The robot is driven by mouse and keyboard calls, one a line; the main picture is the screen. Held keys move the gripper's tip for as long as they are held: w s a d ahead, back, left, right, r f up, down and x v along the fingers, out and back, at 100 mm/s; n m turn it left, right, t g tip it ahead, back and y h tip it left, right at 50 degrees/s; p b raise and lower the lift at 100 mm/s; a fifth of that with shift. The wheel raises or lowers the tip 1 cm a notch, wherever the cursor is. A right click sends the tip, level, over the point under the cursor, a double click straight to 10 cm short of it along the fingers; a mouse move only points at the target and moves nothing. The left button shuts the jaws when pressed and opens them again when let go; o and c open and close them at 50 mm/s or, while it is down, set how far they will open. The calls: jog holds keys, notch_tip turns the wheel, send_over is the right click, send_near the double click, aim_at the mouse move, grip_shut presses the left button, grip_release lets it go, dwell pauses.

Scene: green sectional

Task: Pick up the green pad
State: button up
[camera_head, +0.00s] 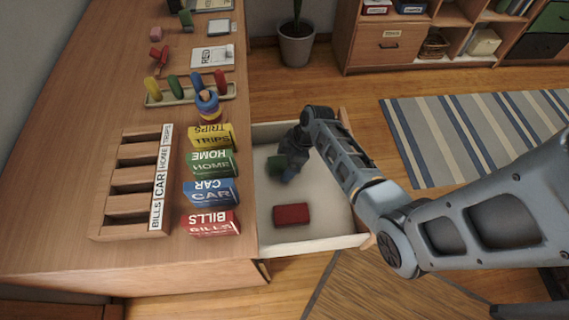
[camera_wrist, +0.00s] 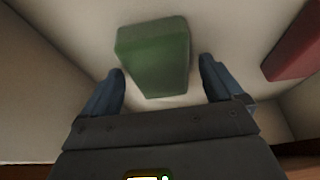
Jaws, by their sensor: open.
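The green pad (camera_head: 275,166) lies in the open white drawer (camera_head: 330,237), partly hidden by my gripper in the head view. In the wrist view the green pad (camera_wrist: 154,57) is a rounded block just beyond and partly between the fingertips. My gripper (camera_head: 287,174) is down inside the drawer at the pad. In the wrist view my gripper (camera_wrist: 161,77) is open, with one blue finger on each side of the pad's near end. A gap shows between the right finger and the pad; the left finger is close to it. Nothing is gripped.
A red pad (camera_head: 291,214) lies in the drawer nearer the front; it also shows at right in the wrist view (camera_wrist: 294,47). Drawer walls surround my gripper. The desk (camera_head: 70,190) at left holds labelled blocks (camera_head: 210,193) and a wooden sorter (camera_head: 130,205).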

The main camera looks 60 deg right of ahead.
jog(key=shift+f, duration=0.2)
dwell(0.3)
jog(key=c, duration=1)
